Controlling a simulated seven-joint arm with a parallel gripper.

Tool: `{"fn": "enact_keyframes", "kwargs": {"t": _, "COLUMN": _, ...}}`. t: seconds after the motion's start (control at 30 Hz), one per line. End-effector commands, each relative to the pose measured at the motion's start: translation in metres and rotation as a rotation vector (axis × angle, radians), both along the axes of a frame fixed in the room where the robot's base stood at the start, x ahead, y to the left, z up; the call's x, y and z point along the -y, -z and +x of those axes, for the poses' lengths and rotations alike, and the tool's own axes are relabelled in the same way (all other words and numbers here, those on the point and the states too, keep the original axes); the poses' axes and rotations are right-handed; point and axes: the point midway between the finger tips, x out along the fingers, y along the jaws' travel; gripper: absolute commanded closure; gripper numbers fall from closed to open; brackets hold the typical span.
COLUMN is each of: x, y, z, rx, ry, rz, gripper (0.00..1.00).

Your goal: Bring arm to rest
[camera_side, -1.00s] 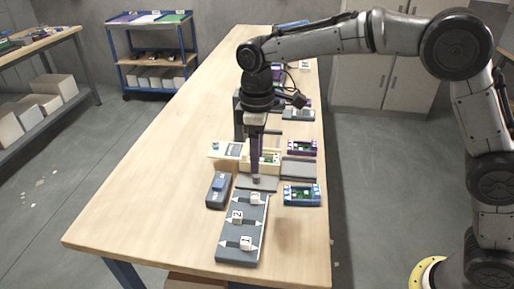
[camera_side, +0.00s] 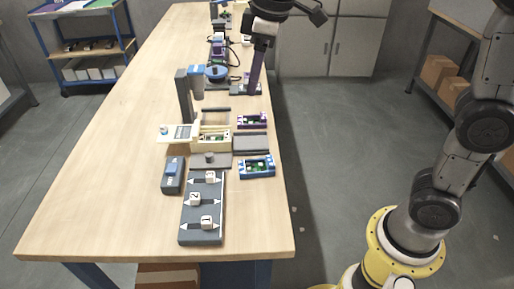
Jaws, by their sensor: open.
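My gripper (camera_side: 254,88) hangs at the upper middle of the side view, over the right edge of the wooden table (camera_side: 115,150). Its long purple fingers point down and overlap from this side, so the gap between them is hard to see. It is open, and I see nothing held in it. The fingertips appear near a small purple-and-grey item by the table's right edge; I cannot tell how high above it they are. Part of my arm is cut off by the top of the view.
A dark upright column (camera_side: 184,97) stands mid-table beside a cream box (camera_side: 213,142). A grey panel with numbered white cubes (camera_side: 202,222), a blue-topped block (camera_side: 173,175) and a blue tray (camera_side: 257,167) lie nearer. More devices crowd the far end. The table's left side is clear.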

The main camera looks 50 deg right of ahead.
Motion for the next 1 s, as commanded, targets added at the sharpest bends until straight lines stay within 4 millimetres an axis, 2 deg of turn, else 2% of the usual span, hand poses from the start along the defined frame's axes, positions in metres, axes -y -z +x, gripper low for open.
{"fn": "enact_keyframes", "kwargs": {"t": 0.03, "x": 0.013, "y": -0.009, "z": -0.018, "rx": 0.029, "ry": 0.034, "rz": 0.009, "gripper": 0.43}}
{"fn": "enact_keyframes", "kwargs": {"t": 0.1, "x": 0.027, "y": -0.016, "z": -0.041, "rx": 0.063, "ry": 0.082, "rz": 0.020, "gripper": 0.43}}
{"fn": "enact_keyframes", "kwargs": {"t": 0.27, "x": 0.054, "y": -0.018, "z": -0.097, "rx": 0.139, "ry": 0.197, "rz": 0.049, "gripper": 0.43}}
{"fn": "enact_keyframes", "kwargs": {"t": 0.47, "x": 0.076, "y": 0.008, "z": -0.164, "rx": 0.224, "ry": 0.354, "rz": 0.091, "gripper": 0.43}}
{"fn": "enact_keyframes", "kwargs": {"t": 0.6, "x": 0.083, "y": 0.041, "z": -0.201, "rx": 0.257, "ry": 0.458, "rz": 0.121, "gripper": 0.43}}
{"fn": "enact_keyframes", "kwargs": {"t": 0.7, "x": 0.084, "y": 0.063, "z": -0.214, "rx": 0.253, "ry": 0.511, "rz": 0.138, "gripper": 0.43}}
{"fn": "enact_keyframes", "kwargs": {"t": 0.8, "x": 0.084, "y": 0.079, "z": -0.218, "rx": 0.234, "ry": 0.552, "rz": 0.149, "gripper": 0.43}}
{"fn": "enact_keyframes", "kwargs": {"t": 1.0, "x": 0.083, "y": 0.076, "z": -0.213, "rx": 0.250, "ry": 0.585, "rz": 0.167, "gripper": 0.43}}
